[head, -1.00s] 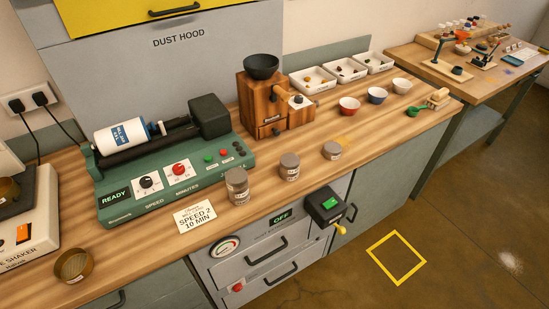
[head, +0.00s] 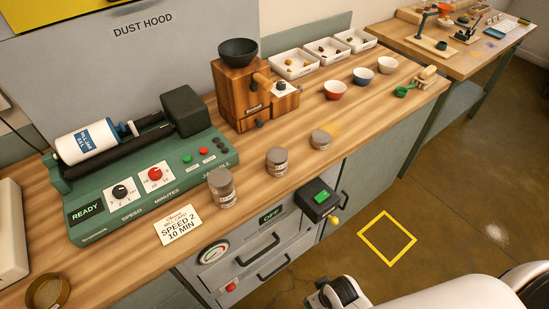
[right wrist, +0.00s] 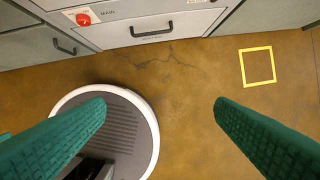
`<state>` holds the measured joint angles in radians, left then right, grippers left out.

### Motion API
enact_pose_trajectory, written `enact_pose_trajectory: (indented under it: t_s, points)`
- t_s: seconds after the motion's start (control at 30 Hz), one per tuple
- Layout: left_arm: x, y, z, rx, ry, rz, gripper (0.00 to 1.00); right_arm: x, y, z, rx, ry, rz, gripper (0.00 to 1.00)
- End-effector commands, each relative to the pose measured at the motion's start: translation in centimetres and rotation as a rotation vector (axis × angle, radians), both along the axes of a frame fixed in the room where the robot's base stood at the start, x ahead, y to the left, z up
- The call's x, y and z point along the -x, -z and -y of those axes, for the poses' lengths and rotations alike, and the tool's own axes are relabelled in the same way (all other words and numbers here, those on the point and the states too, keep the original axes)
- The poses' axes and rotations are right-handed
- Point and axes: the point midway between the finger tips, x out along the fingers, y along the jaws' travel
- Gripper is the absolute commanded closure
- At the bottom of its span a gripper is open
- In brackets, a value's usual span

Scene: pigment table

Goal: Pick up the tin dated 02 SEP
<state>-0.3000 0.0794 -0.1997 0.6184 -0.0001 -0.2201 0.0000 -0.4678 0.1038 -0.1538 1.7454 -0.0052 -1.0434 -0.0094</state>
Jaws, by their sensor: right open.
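Three round grey metal tins stand apart on the wooden bench in the head view: a taller near tin (head: 222,189), a middle tin (head: 277,162) and a short far tin (head: 321,140). Each has a pale label, but the print is too small to read, so I cannot tell which is dated 02 SEP. My right gripper shows in the right wrist view as two green fingers (right wrist: 160,108), open and empty above the floor in front of the cabinet. It is away from the tins. My left gripper is in neither view.
Behind the tins stand the green jar mill (head: 150,190) and a wooden grinder (head: 240,95). A card (head: 177,225) lies left of the near tin. A switch box (head: 318,200) with a yellow-ended handle juts from the bench front. Bowls (head: 335,90) stand at the back right.

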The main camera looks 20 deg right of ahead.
Motion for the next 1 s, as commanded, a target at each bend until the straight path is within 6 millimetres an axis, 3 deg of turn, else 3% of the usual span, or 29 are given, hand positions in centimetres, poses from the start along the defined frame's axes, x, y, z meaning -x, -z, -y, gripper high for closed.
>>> enact_pose_trajectory:
  t_s: [0.03,0.17,0.3,0.47,0.67,0.8,1.0]
  points:
    - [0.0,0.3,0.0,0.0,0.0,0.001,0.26,-0.7,-2.2,-0.1,0.005,-0.011,0.02,0.22]
    - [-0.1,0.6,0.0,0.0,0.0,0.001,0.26,-2.2,-7.3,-0.2,0.046,-0.079,0.061,0.22]
    - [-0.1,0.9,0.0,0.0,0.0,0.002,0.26,-4.5,-12.8,-0.2,0.191,-0.288,0.134,0.22]
    - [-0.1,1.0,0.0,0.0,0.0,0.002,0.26,-7.7,-15.9,-0.2,0.427,-0.58,0.187,0.22]
    - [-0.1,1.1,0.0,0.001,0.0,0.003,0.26,-12.8,-19.1,-1.0,0.833,-1.012,0.195,0.22]
    - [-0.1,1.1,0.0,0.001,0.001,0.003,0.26,-17.3,-22.1,-2.8,1.234,-1.364,0.115,0.22]
    - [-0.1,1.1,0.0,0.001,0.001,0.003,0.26,-21.6,-26.1,-5.9,1.737,-1.708,-0.111,0.22]
